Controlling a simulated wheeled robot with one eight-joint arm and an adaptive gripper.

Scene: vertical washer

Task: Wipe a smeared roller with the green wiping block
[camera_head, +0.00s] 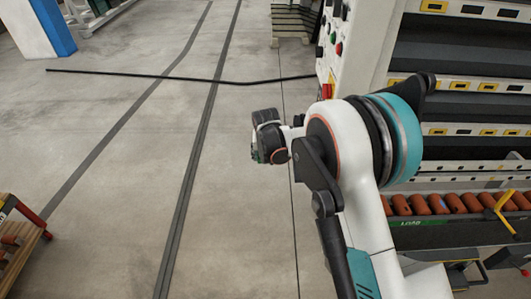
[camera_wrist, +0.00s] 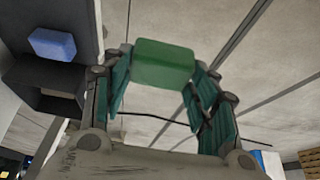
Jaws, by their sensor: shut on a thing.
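My gripper (camera_wrist: 163,72) is shut on the green wiping block (camera_wrist: 165,60), with a finger on each side of it. In the head view my gripper (camera_head: 262,155) is a small dark shape over the open floor, left of the machine; the green block is mostly hidden there. A row of orange-brown rollers (camera_head: 437,203) runs along the machine's front at the right, apart from my gripper. No smear can be made out on them at this size.
A blue block (camera_wrist: 52,44) lies on a dark surface in the wrist view. The white control panel (camera_head: 352,45) and a yellow bracket (camera_head: 504,211) are on the machine side. A wooden rack (camera_head: 22,240) stands at left. The floor between is mostly clear, with a black cable (camera_head: 150,75).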

